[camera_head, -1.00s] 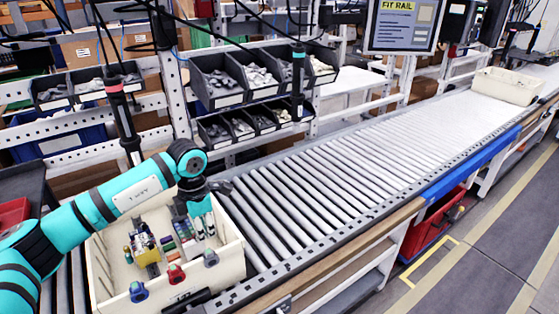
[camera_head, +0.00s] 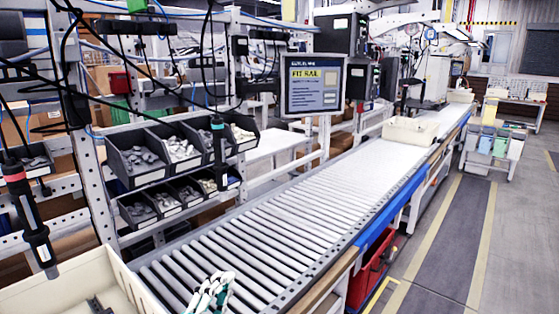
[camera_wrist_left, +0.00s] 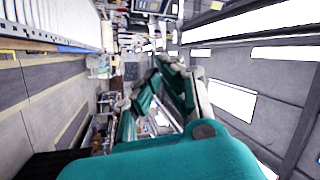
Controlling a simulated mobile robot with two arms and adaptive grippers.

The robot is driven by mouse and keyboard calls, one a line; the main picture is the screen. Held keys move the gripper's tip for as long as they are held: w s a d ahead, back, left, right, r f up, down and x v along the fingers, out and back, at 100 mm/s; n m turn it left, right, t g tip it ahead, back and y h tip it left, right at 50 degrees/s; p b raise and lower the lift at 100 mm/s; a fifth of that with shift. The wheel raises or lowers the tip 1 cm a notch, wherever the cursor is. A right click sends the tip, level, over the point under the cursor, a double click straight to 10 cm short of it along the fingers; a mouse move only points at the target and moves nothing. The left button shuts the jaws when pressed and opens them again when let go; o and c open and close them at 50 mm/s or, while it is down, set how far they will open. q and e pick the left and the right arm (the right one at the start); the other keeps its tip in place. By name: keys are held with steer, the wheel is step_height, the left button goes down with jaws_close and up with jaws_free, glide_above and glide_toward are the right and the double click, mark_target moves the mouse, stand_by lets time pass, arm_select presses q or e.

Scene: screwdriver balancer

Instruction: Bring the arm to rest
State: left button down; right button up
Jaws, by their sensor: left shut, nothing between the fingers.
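My left gripper (camera_head: 217,281) shows at the bottom edge of the head view, its white and teal fingers pointing up, in front of the conveyor rollers. It is shut and empty. The rest of the left arm is out of the head view. In the left wrist view the teal gripper body fills the bottom, and the fingers point away into open room, with nothing held. A hanging screwdriver with a red band (camera_head: 30,212) is at the left, and one with a teal band (camera_head: 218,150) hangs before the bins. My right gripper is not in view.
A cream tote (camera_head: 75,286) is cut off at the lower left. The roller conveyor (camera_head: 270,235) runs away to the right, with another cream tote (camera_head: 411,132) farther along it. A floor aisle (camera_head: 440,240) is clear.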

arm_select(q)
steer(key=s+a+f+n+g+y, duration=0.35)
steer(key=a+f+n, duration=0.2)
steer(key=f, duration=0.25)
steer(key=s+a+f+n+g+y, duration=0.3)
steer(key=s+a+f+n+y, duration=0.15)
steer(key=f+n, duration=0.2)
steer(key=s+f+n+g, duration=0.2)
steer(key=s+f+g, duration=0.35)
steer(key=s, duration=0.45)
steer(key=s+f+n+g, duration=0.2)
steer(key=s+f+g, duration=0.3)
steer(key=s, duration=0.4)
step_height(320, 180, down, 28)
steer(key=s+b, duration=0.1)
steer(key=s+a+f+g+b, duration=0.1)
steer(key=s+a+f, duration=0.1)
steer(key=s+f, duration=1.3)
step_height(320, 180, down, 2)
steer(key=shift+s+a+f+m, duration=0.1)
steer(key=shift+s+a+m, duration=0.1)
steer(key=shift+s+m, duration=0.15)
